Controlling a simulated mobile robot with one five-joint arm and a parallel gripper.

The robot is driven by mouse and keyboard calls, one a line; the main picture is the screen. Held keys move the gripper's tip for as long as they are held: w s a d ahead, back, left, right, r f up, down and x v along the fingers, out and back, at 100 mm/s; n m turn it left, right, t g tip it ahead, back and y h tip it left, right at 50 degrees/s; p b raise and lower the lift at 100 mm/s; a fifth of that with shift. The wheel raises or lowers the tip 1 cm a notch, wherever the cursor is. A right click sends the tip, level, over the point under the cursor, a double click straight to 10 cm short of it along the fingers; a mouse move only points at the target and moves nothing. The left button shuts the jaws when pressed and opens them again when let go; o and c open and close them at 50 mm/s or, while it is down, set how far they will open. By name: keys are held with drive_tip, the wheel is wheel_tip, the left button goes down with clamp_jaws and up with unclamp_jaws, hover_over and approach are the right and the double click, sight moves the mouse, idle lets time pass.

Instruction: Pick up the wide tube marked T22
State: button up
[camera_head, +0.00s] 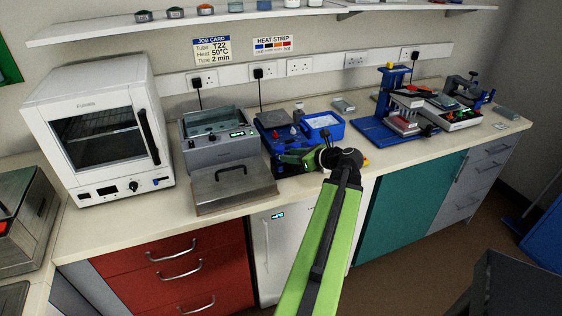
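I cannot make out a wide tube marked T22 in this view. The job card (212,50) on the wall reads Tube T22, Heat 50°C, Time 2 min. My green arm reaches up from the bottom to the bench front, and its end turns left. My gripper (292,158) is small and partly lost against the blue device (278,132) behind it. I cannot tell whether its fingers are open or shut, or whether they hold anything. A blue tray (341,128) with pale contents stands just right of that device.
A grey water bath (196,150) with its lid (235,190) in front stands left of my gripper. A white oven (98,125) is farther left. A blue stand (392,78) and several devices fill the right end. Bench in front of the stand is clear.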

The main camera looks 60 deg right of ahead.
sight(280, 153)
drive_tip(key=x, duration=0.2)
drive_tip(key=b+x, duration=0.1)
drive_tip(key=x, duration=0.2)
drive_tip(key=shift+w+a+r, duration=0.15)
drive_tip(key=shift+w+r, duration=0.05)
drive_tip(key=shift+w, duration=0.05)
drive_tip(key=shift+s+r, duration=0.1)
drive_tip(key=shift+c, duration=0.4)
clamp_jaws()
